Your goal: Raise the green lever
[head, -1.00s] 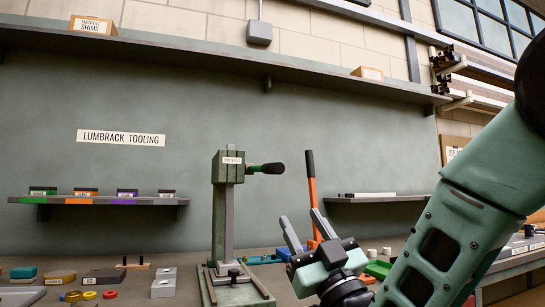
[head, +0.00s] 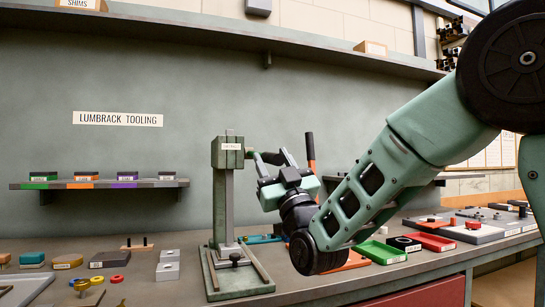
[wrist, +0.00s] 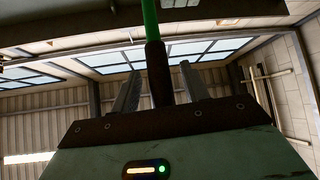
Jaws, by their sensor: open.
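The fly press (head: 226,195) stands on the bench, upright on its base plate. Its lever's dark grip (head: 271,158) sticks out to the right from the press head. In the wrist view the green lever shaft (wrist: 150,18) runs into its dark grip (wrist: 156,68), which lies between my two fingers, with a gap visible on each side. My gripper (head: 276,158) is open at the lever's outer end, and it also shows in the wrist view (wrist: 157,85).
An orange lever (head: 310,146) stands upright behind my gripper. A green tray (head: 380,252) and a red tray (head: 430,242) lie on the bench to the right. A wall shelf (head: 100,184) with labelled blocks is at the left. Small parts lie on the bench left of the press.

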